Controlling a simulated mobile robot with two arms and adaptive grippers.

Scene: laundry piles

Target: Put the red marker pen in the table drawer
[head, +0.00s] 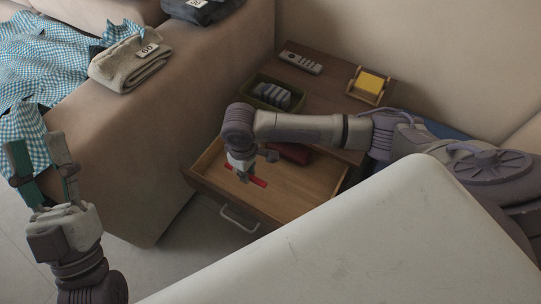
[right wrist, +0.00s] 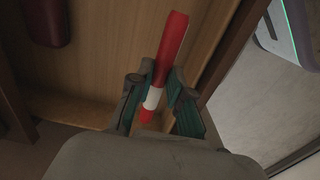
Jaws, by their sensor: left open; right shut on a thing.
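The red marker pen (head: 258,182), red with a white band, is held in my right gripper (head: 244,176). In the right wrist view the pen (right wrist: 170,50) stands out between the two fingers of the right gripper (right wrist: 158,95). The table drawer (head: 290,190) is pulled open, and the pen and gripper are over its inside. Whether the pen touches the drawer floor I cannot tell. My left gripper (head: 42,160) is open and empty at the left, with its fingers pointing up beside the sofa arm.
A dark red case (head: 290,152) lies at the back of the drawer. On the table top are a remote (head: 301,62), a green tray (head: 260,85) with grey items and a yellow block in a holder (head: 369,84). Folded clothes (head: 130,62) lie on the sofa.

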